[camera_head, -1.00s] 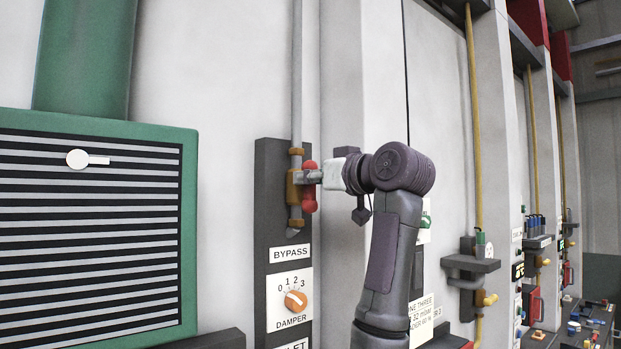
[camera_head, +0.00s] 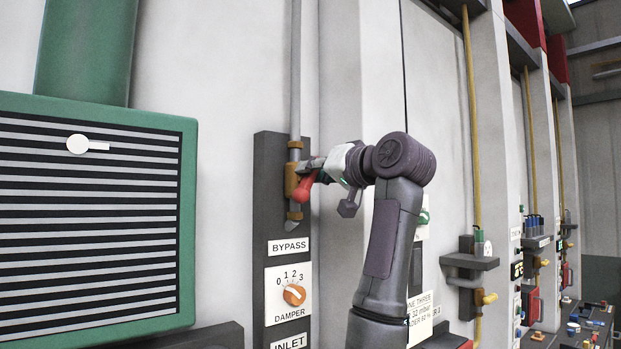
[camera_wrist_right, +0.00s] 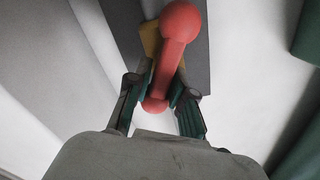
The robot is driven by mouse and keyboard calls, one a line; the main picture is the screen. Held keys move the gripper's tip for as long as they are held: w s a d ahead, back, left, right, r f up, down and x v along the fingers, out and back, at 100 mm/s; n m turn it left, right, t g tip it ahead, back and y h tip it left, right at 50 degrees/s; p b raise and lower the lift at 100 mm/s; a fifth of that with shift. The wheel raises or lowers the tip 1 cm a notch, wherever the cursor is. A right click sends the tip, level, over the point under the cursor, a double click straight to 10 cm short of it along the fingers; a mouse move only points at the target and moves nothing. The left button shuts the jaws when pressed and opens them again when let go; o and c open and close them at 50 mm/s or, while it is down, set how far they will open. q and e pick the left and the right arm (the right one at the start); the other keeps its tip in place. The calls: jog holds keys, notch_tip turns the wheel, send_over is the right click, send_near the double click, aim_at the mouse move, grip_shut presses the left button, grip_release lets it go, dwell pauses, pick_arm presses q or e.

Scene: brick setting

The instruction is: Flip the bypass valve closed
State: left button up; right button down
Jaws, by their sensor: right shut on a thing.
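The bypass valve has a brass body (camera_head: 291,180) on a grey vertical pipe, above a white BYPASS label (camera_head: 289,246). Its red handle (camera_head: 305,188) is tilted, with its lower end toward the left in the head view. The red handle (camera_wrist_right: 172,57) also shows in the right wrist view, with a round knob at its far end. My right gripper (camera_head: 316,168) is at the valve; in the wrist view its two fingers (camera_wrist_right: 160,97) are closed on either side of the handle. My left gripper is not in view.
An orange damper knob (camera_head: 294,294) sits below the BYPASS label on the same dark panel (camera_head: 268,215). A green-framed louvre (camera_head: 190,230) stands to the left. Yellow pipes (camera_head: 472,120) and further fittings run along the wall to the right.

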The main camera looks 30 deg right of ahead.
jog(key=m, duration=0.2)
jog(key=m+b, duration=0.1)
jog(key=m, duration=0.1)
jog(key=m+b, duration=0.1)
jog(key=m, duration=0.1)
jog(key=shift+d+f+m, duration=0.3)
jog(key=shift+d+f, duration=0.05)
jog(key=shift+f, duration=0.05)
jog(key=m+b, duration=0.1)
jog(key=m, duration=0.1)
jog(key=m+b, duration=0.1)
jog(key=m, duration=0.2)
jog(key=shift+d+f, duration=0.1)
jog(key=shift+f, duration=0.3)
jog(key=c, duration=1.1)
grip_release()
jog(key=shift+c, duration=0.2)
jog(key=shift+d+m, duration=0.15)
jog(key=shift+m, duration=0.15)
jog(key=shift+s, duration=0.1)
jog(key=s, duration=0.8)
jog(key=s+d, duration=0.1)
jog(key=s, duration=0.2)
jog(key=shift+s, duration=0.4)
